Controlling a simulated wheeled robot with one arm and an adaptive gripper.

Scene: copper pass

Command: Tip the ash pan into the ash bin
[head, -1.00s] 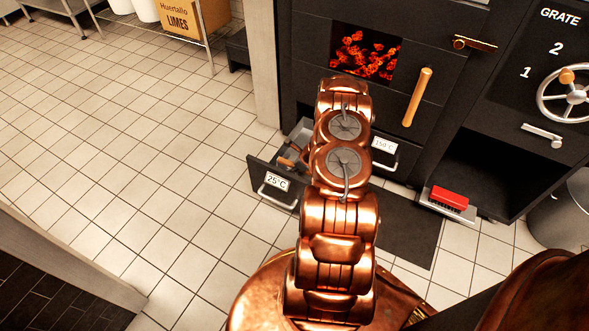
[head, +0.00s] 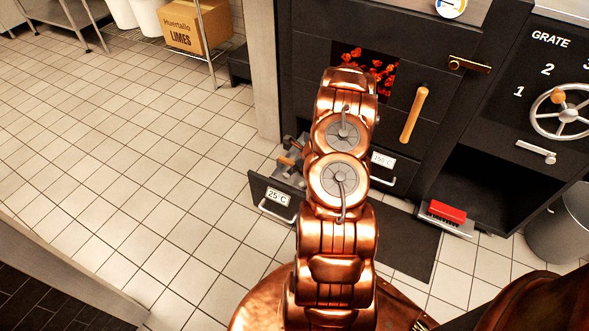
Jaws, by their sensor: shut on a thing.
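My copper arm stands in the middle of the head view and hides most of my gripper (head: 291,144). A dark part of the gripper shows just left of the arm, over the open drawer labelled 25 °C (head: 262,188). It is shut on what appears to be the ash pan (head: 287,161), of which a brownish handle-like piece shows. The rest of the pan is hidden or hard to make out against the drawer's grey inside. A round grey metal bin (head: 562,228), which looks like the ash bin, stands at the right edge, partly cut off.
The black stove with glowing coals (head: 385,82) stands behind my arm, with a wooden-handled door (head: 414,115). A drawer labelled 150 °C (head: 383,160) is beside the open one. A red brush (head: 447,212) lies low at right. Floor at left is clear.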

